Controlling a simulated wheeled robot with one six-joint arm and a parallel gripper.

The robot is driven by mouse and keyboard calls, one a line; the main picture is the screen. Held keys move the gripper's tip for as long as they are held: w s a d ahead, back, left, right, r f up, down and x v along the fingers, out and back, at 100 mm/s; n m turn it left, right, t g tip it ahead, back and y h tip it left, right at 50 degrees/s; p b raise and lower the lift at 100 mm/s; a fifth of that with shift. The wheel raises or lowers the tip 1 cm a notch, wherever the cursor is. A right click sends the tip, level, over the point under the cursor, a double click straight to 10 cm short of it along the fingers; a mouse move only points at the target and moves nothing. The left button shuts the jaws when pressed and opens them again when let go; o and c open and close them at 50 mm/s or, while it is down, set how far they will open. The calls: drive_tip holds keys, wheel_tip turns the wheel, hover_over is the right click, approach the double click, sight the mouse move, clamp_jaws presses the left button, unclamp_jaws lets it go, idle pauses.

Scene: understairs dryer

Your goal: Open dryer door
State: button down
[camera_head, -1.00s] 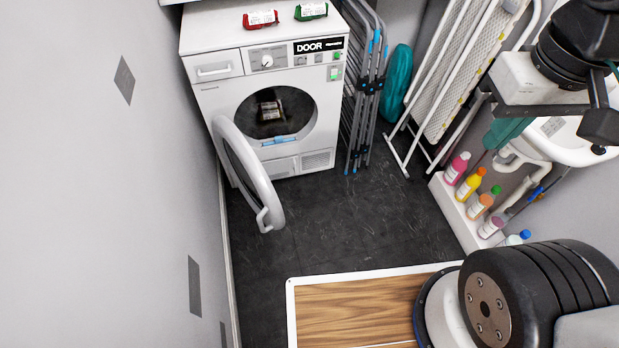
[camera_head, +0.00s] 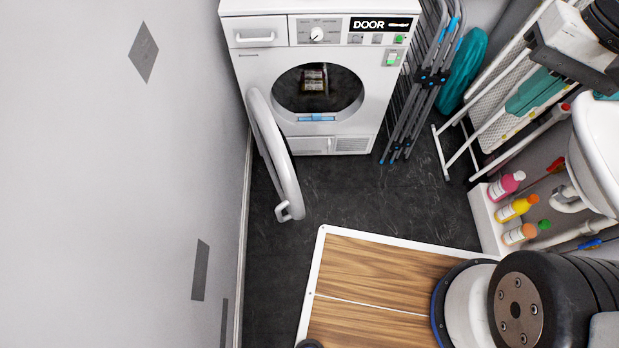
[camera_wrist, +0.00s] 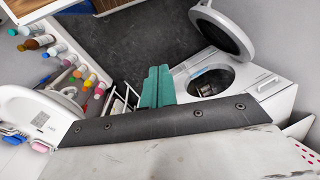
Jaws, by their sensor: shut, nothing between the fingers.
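The white dryer (camera_head: 240,85) stands at the back left. Its round door (camera_head: 275,150) is swung wide open to the left, with the handle (camera_head: 290,211) at its free edge facing the room. The round opening (camera_head: 345,88) is uncovered and a small labelled item (camera_head: 314,80) lies inside. The wrist view shows the open door (camera_wrist: 226,27) and the dryer (camera_wrist: 275,85) at the right. My gripper (camera_head: 535,92) is at the upper right in the head view, apart from the dryer. Its teal fingers (camera_wrist: 157,88) are together and empty in the wrist view.
A folded rack (camera_head: 418,80) stands right of the dryer, beside a teal bag (camera_head: 465,70) and an ironing board (camera_head: 500,95). A sink (camera_head: 600,140) and several bottles line the right. Dark floor (camera_head: 365,195) is clear before the dryer.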

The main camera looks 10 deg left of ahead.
drive_tip(key=w+a+f+m+g+y, duration=0.2)
drive_tip(key=w+a+f, duration=0.45)
drive_tip(key=f, duration=0.25)
drive_tip(key=w+a+f+m+g+y, duration=0.2)
drive_tip(key=w+a+f+m, duration=0.1)
drive_tip(key=w+a+f, duration=0.5)
drive_tip(key=s+a+f+m+y, duration=0.1)
drive_tip(key=s+a+f+m, duration=0.15)
drive_tip(key=f, duration=0.95)
drive_tip(key=s+a+f+m, duration=0.1)
drive_tip(key=a+f+m, duration=0.25)
drive_tip(key=f, duration=0.85)
drive_tip(key=s+a+f, duration=0.6)
drive_tip(key=a+f, duration=0.1)
drive_tip(key=a, duration=0.2)
drive_tip(key=shift+s+f+n+g, duration=0.15)
drive_tip(key=shift+s+n+g, duration=0.1)
drive_tip(key=shift+n+g, duration=0.15)
